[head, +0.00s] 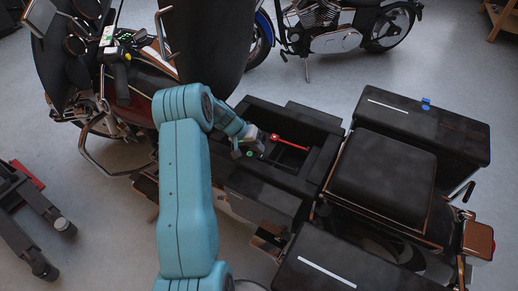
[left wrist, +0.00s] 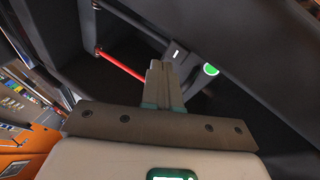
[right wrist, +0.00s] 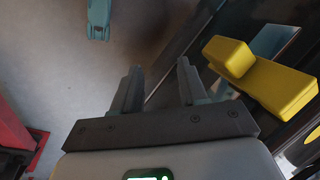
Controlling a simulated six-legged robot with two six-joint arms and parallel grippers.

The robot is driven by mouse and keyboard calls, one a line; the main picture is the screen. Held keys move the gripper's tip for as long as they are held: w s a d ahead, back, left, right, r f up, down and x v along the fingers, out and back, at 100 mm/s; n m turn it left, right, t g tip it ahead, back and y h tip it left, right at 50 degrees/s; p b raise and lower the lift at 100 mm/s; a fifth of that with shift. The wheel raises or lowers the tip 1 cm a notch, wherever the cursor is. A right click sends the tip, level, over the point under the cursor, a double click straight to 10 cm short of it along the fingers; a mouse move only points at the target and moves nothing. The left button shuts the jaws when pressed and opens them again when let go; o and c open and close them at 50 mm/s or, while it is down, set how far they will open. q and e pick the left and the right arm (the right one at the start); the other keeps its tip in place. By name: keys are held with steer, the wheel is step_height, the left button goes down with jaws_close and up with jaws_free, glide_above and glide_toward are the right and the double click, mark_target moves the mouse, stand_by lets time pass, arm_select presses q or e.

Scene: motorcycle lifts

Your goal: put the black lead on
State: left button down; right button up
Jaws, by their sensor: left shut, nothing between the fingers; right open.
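My left gripper (head: 252,140) is inside the open dark compartment (head: 338,160) of the motorcycle. In the left wrist view its fingers (left wrist: 165,72) are closed together and empty. A red lead (head: 290,142) crosses the compartment to the right of the gripper; it also shows in the left wrist view (left wrist: 122,65). A green round mark (left wrist: 210,69) is beside the fingertips, with a small pale mark (left wrist: 175,54) near it. I cannot make out the black lead against the dark interior. My right gripper (right wrist: 158,90) is open and empty, out of the head view.
The black seat (head: 385,172) and side cases (head: 420,120) are right of the compartment. A tall dark panel (head: 205,40) rises behind my left arm. Yellow blocks (right wrist: 265,80) are close right of my right gripper. A second motorcycle (head: 335,30) stands behind, with clear floor between.

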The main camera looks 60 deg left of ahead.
arm_select(q)
steer(key=shift+w+d+f, duration=0.1)
stand_by(0.5)
steer(key=shift+w+d+f+b, duration=0.15)
steer(key=shift+w+d+b, duration=0.15)
steer(key=shift+d+b, duration=0.3)
steer(key=v, duration=0.7)
steer(key=shift+s+r, duration=0.15)
steer(key=shift+r, duration=0.1)
